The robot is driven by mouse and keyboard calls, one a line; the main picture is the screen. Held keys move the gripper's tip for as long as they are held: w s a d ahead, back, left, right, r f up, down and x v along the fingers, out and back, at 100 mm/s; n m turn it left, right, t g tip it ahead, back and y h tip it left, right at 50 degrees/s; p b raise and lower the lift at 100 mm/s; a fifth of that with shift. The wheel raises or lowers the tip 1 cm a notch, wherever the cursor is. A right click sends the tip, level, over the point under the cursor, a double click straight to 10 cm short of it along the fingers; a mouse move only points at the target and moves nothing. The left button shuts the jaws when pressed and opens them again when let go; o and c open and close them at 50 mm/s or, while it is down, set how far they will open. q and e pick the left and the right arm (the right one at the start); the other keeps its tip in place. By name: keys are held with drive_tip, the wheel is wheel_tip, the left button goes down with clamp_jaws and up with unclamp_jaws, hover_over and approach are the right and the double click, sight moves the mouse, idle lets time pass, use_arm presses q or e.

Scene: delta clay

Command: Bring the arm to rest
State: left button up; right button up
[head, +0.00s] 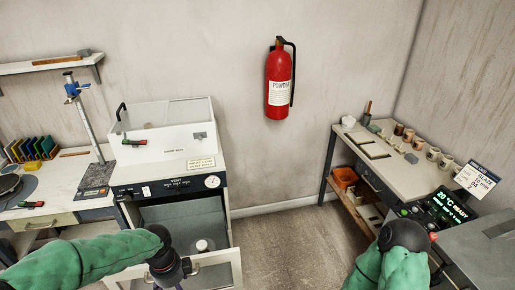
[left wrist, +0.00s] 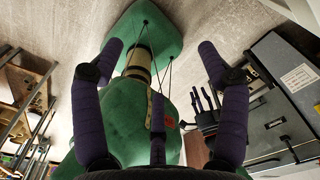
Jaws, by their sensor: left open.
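My left arm (head: 75,262) comes in from the left, with its dark wrist (head: 170,262) low in the head view, in front of the cabinet.
The grey-white cabinet (head: 176,183) has an open lower drawer (head: 218,268) close to my left wrist. A small white jar (head: 203,246) is in it. A bench with cups (head: 433,154) and a display (head: 445,208) stand near my right arm. Floor (head: 285,245) between is clear.

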use_arm(q)
drive_tip(key=s+d+f+n+h+b, duration=0.1)
drive_tip(key=s+d+f+n, duration=0.2)
drive_tip(key=f+n, duration=0.5)
drive_tip(key=s+d+f+n+h+b, duration=0.1)
drive_tip(key=s+d+f+n, duration=0.3)
drive_tip(key=f, duration=0.7)
drive_tip(key=s+d+f+n+h+b, duration=0.1)
drive_tip(key=s+d+f+n, duration=0.3)
drive_tip(key=f+n, duration=0.6)
drive_tip(key=d+n+b, duration=0.1)
drive_tip(key=d, duration=0.1)
drive_tip(key=shift+d+f+n+h+b, duration=0.25)
drive_tip(key=shift+d+n+h+b, duration=0.05)
drive_tip(key=shift+b, duration=0.1)
drive_tip(key=shift+s, duration=0.1)
drive_tip(key=shift+c, duration=0.3)
